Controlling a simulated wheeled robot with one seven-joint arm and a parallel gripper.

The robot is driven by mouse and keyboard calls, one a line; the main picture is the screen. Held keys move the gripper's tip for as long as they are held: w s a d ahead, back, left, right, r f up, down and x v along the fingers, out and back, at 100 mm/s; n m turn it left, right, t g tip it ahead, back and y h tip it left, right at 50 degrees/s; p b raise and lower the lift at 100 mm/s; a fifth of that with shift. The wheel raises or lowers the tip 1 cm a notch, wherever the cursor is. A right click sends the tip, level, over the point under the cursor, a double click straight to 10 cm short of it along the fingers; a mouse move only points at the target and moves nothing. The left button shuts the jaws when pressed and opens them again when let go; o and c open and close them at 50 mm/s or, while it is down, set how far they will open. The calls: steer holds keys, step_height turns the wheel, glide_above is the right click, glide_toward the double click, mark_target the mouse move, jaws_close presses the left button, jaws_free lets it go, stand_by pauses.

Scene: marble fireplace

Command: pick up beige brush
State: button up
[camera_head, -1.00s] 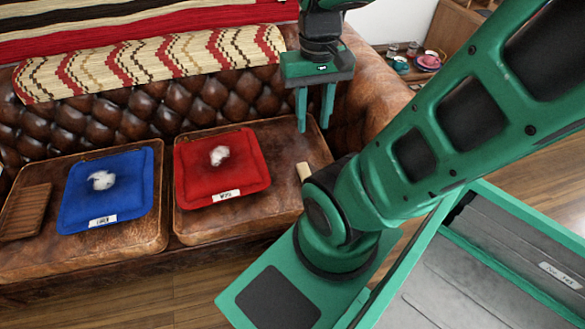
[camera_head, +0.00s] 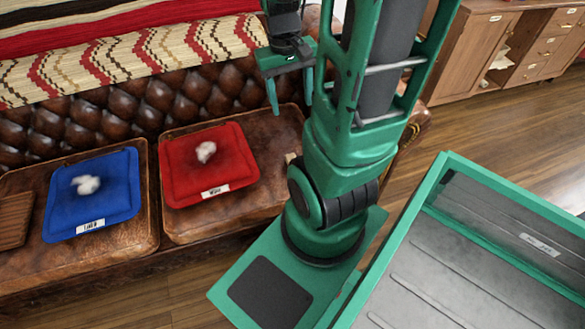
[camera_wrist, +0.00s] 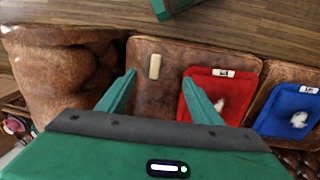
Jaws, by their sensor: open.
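The beige brush (camera_wrist: 154,66) lies on the brown leather seat, beside the red cushion, in the wrist view. In the head view only a small part of the brush (camera_head: 291,157) shows, and my arm hides the rest. My gripper (camera_head: 291,98) is open and empty, held above the seat near the sofa back, behind the brush. In the wrist view the brush appears just beyond the fingertips of my gripper (camera_wrist: 159,78), between their lines and apart from them.
A red cushion (camera_head: 188,179) and a blue cushion (camera_head: 110,205), each with a white lump on it, lie on the sofa seats. A brown slatted thing (camera_head: 14,220) lies at far left. The sofa's padded arm (camera_wrist: 50,75) borders the brush's seat. Wooden cabinets (camera_head: 470,50) stand at upper right.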

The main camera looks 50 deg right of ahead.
steer(key=w+d+f, duration=0.3)
steer(key=d+f, duration=0.1)
steer(key=f, duration=0.4)
steer(key=w+d+f, duration=0.2)
steer(key=d+f, duration=0.2)
steer(key=f, duration=0.3)
steer(key=shift+t+y, duration=0.3)
steer(key=shift+y, duration=0.2)
steer(key=shift+w+d+f, duration=0.2)
steer(key=shift+d+f, duration=0.1)
steer(key=shift+f, duration=4.2)
steer(key=shift+w+d+f, duration=0.2)
steer(key=shift+d+f, duration=0.15)
steer(key=shift+f, duration=4.15)
steer(key=shift+w+d+f, duration=0.2)
steer(key=shift+d+f, duration=0.1)
steer(key=shift+f, duration=4.2)
steer(key=c, duration=1.3)
steer(key=shift+r, duration=0.15)
